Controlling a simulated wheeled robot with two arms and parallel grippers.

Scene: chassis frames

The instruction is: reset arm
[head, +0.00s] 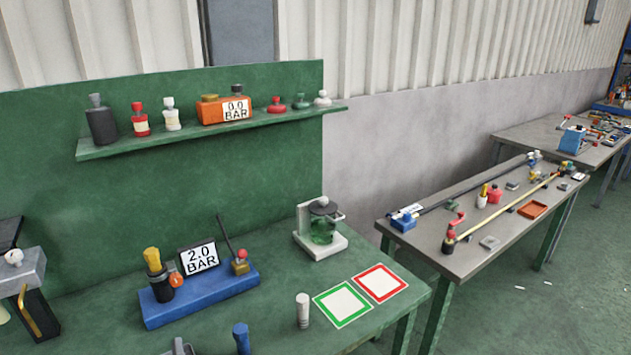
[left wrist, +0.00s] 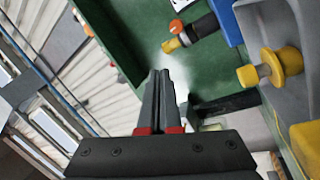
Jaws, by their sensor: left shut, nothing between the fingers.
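My left gripper (left wrist: 160,76) shows in the left wrist view, with its two dark fingers pressed together and nothing between them. The fingers point toward a green surface and touch nothing that I can see. I cannot make the left gripper out clearly in the head view. My right gripper is in neither view.
A green bench (head: 270,311) holds a blue base (head: 205,298) with a 2.0 BAR display (head: 199,258), and a glass jar on a stand (head: 321,229). A green shelf (head: 210,133) hangs above. In the wrist view, a yellow knob (left wrist: 270,69) is at right.

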